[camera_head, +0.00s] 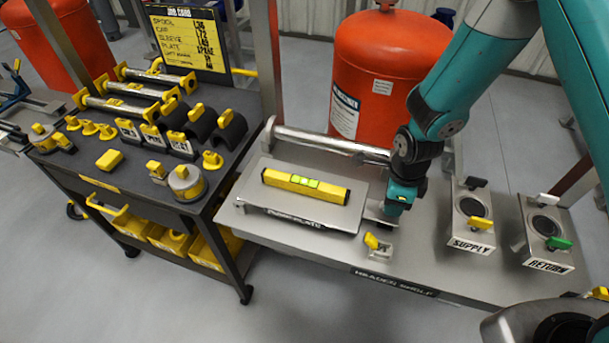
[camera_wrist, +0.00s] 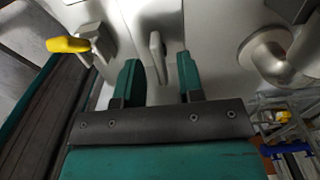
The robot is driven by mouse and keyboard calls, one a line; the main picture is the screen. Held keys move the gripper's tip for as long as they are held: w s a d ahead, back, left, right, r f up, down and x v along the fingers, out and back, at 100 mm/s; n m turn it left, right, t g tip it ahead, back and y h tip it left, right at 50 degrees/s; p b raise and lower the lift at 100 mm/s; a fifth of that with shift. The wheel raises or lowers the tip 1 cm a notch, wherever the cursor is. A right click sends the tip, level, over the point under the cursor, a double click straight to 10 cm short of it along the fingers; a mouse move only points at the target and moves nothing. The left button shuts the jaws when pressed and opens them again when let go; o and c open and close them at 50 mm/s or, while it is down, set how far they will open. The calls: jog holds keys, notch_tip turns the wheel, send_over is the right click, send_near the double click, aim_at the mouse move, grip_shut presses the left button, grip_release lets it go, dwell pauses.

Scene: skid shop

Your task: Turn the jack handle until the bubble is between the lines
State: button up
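A yellow spirit level (camera_head: 330,191) with a bright green vial lies on the metal pump plate (camera_head: 252,207). The bubble's place between the lines is too small to tell. My gripper (camera_head: 393,213) points down beside the plate's right end, low over the shelf. In the wrist view my gripper (camera_wrist: 157,60) is open, with a flat grey upright piece (camera_wrist: 156,50) between and just beyond its fingers, without visible grip. This may be the jack handle, but I cannot be sure. A yellow-handled lever (camera_head: 372,241) on a small bracket stands nearby; it also shows in the wrist view (camera_wrist: 68,45).
Supply (camera_head: 472,240) and return (camera_head: 546,258) valve blocks stand to the right on the header shelf (camera_head: 430,270). A metal pipe (camera_head: 330,143) runs behind the plate. A red tank (camera_head: 375,85) stands behind. A black cart (camera_head: 110,190) with yellow-handled parts is on the left.

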jog(key=shift+r+p, duration=1.6)
jog(key=shift+r, duration=0.8)
jog(key=shift+f, duration=0.1)
jog(key=n, duration=0.3)
jog(key=shift+r+n, duration=0.3)
jog(key=n, duration=0.3)
jog(key=shift+r+p, duration=0.1)
jog(key=shift+p, duration=0.25)
jog(key=n, duration=0.4)
jog(key=shift+r+n+p, duration=0.35)
jog(key=shift+r+n, duration=0.05)
